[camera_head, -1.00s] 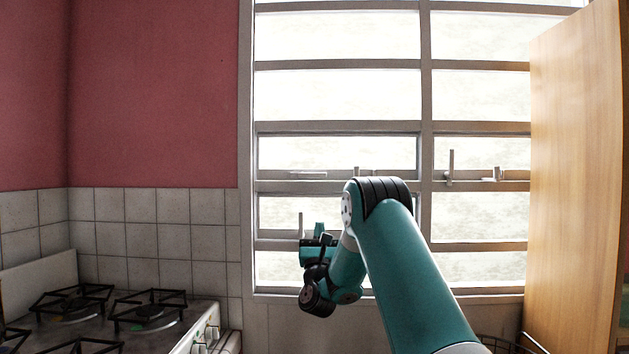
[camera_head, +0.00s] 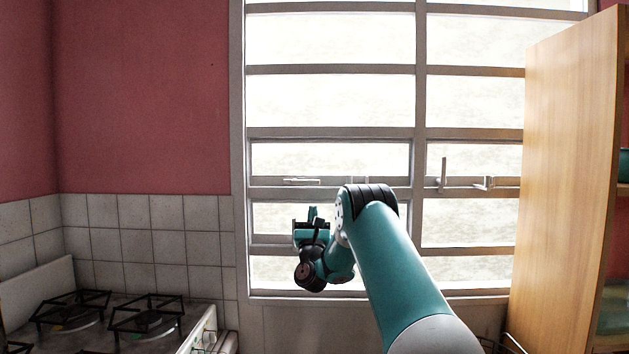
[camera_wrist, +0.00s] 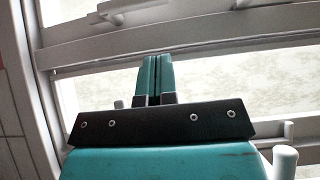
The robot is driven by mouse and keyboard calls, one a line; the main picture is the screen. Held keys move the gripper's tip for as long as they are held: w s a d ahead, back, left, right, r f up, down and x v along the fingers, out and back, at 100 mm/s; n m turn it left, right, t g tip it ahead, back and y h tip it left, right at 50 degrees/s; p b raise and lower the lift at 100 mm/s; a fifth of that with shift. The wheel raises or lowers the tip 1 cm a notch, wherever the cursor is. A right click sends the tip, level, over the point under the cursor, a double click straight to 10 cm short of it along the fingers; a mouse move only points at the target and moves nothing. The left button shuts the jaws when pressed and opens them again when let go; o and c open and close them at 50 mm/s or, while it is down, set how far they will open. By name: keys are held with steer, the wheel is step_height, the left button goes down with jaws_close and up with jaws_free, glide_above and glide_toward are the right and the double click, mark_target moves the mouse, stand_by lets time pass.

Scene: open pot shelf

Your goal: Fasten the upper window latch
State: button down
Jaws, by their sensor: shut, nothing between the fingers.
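The window has several pale latch handles. On the left, an upper latch handle (camera_head: 300,181) lies flat along the upper rail. A pale latch part also shows at the top of the wrist view (camera_wrist: 115,13). My gripper (camera_head: 312,212) is below this handle and apart from it, in front of the lower left pane. Its teal fingers (camera_wrist: 158,78) are together, empty, and point up toward the upper rail in the wrist view. A pale post (camera_wrist: 285,160) stands at the lower right there, partly hidden by my gripper.
On the right window section, one handle (camera_head: 443,174) stands upright and another (camera_head: 485,183) sits beside it. A wooden cabinet side (camera_head: 570,180) bounds the window at right. A gas stove (camera_head: 130,325) stands at lower left.

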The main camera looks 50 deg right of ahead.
mark_target(313, 194)
steer(key=shift+w+d+r+p, duration=0.15)
steer(key=shift+d+r+p, duration=0.05)
steer(key=shift+r+p, duration=0.75)
steer(key=shift+w+d+r+p, duration=0.15)
steer(key=shift+d+r+p, duration=0.05)
steer(key=shift+r+p, duration=0.8)
steer(key=shift+w+d+r+p, duration=0.15)
steer(key=shift+d+r+p, duration=0.05)
steer(key=shift+r+p, duration=0.75)
